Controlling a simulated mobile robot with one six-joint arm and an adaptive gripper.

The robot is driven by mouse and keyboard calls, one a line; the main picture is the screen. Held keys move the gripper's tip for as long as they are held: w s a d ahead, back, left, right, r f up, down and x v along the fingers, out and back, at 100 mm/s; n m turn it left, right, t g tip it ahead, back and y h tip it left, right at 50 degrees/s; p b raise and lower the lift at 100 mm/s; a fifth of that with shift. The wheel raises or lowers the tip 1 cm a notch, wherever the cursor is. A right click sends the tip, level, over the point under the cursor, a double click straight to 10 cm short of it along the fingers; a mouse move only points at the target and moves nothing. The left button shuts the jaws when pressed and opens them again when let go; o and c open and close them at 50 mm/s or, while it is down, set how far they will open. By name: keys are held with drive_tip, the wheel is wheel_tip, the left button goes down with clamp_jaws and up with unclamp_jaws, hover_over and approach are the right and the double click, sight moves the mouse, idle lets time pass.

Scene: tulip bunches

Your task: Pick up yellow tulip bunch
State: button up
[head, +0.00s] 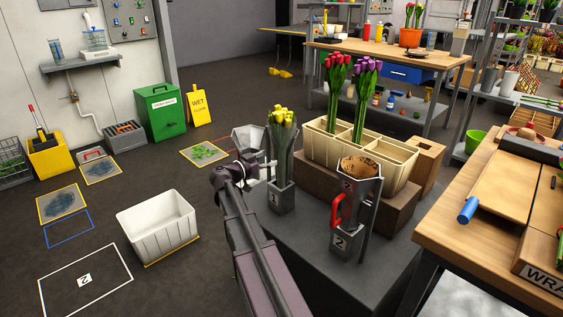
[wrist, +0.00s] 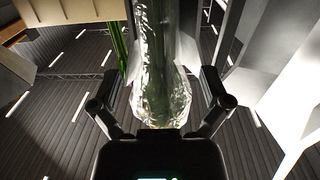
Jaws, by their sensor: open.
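The yellow tulip bunch (head: 283,138) stands upright in clear wrap in the grey holder marked 1 (head: 281,199). My gripper (head: 264,172) is at its left side, level with the lower wrapped stems. In the wrist view, the clear wrap with green stems (wrist: 162,75) lies between the two spread fingers of my gripper (wrist: 161,92). A gap shows on each side, so the fingers do not appear closed on it. The yellow heads are out of the wrist view.
A wooden divided box (head: 372,150) with red tulips (head: 336,80) and purple tulips (head: 364,80) stands behind to the right. A holder marked 2 (head: 346,243) with a red handle stands right. A white crate (head: 156,228) is on the floor at left.

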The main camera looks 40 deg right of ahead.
sight(278, 108)
drive_tip(key=shift+w+d+f, duration=0.1)
drive_tip(key=shift+w+d, duration=0.05)
drive_tip(key=shift+d, duration=2.45)
clamp_jaws()
drive_tip(key=shift+r, duration=0.2)
wheel_tip(278, 108, up, 18)
drive_tip(key=p, duration=1.8)
drive_tip(key=a, duration=1.8)
drive_tip(key=shift+f, duration=0.2)
drive_tip(key=shift+a, duration=0.1)
